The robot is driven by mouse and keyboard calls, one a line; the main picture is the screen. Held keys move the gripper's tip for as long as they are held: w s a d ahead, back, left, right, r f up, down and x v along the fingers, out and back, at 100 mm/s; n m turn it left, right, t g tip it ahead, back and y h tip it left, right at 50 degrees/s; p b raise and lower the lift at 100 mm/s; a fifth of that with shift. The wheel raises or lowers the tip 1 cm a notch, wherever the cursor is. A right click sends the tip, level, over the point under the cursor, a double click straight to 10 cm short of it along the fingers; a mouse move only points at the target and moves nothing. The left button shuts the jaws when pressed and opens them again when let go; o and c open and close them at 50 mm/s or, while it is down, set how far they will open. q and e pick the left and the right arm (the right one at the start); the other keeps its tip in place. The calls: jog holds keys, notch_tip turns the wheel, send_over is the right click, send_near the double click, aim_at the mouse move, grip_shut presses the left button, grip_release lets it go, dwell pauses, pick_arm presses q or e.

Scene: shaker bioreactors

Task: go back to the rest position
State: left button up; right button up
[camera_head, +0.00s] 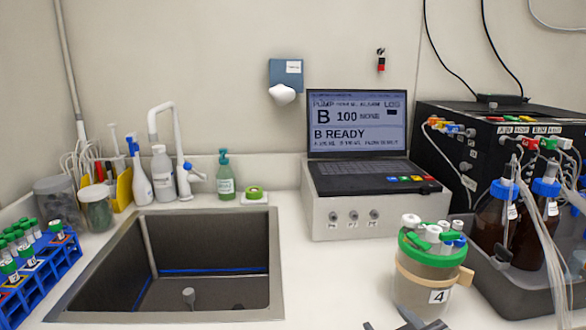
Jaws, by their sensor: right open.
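My right gripper (404,321) shows only in part at the bottom edge of the head view. Its dark fingers are apart, with nothing seen between them. They are just in front of and below a beige container (415,291) with a green rim and a label "4". The container stands upright on the counter and holds several capped white tubes. I cannot tell whether the fingers touch the container. The rest of my right arm is out of the picture. My left gripper is not in view.
A laptop-like pump console (362,205) reads "B READY". A dark tray (500,292) with brown bottles stands at right, before a black device (450,160). A sink (100,285) opens at left, beside a blue tube rack (45,272). The counter between sink and container is clear.

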jog(key=s+d+f+m+g+h, duration=0.1)
jog(key=s+d+f+m+g, duration=0.15)
jog(key=s+f+g, duration=0.45)
jog(key=s+d+f+m+g+h, duration=0.1)
jog(key=s+d+f+g, duration=0.25)
jog(key=s+f, duration=0.7)
jog(key=w+a+f+t+y, duration=0.3)
jog(key=a+f+t, duration=0.2)
jog(key=a+t, duration=0.1)
jog(key=shift+w+f, duration=0.15)
jog(key=shift+f, duration=0.05)
jog(key=shift+a+n, duration=0.1)
jog(key=shift+n, duration=0.15)
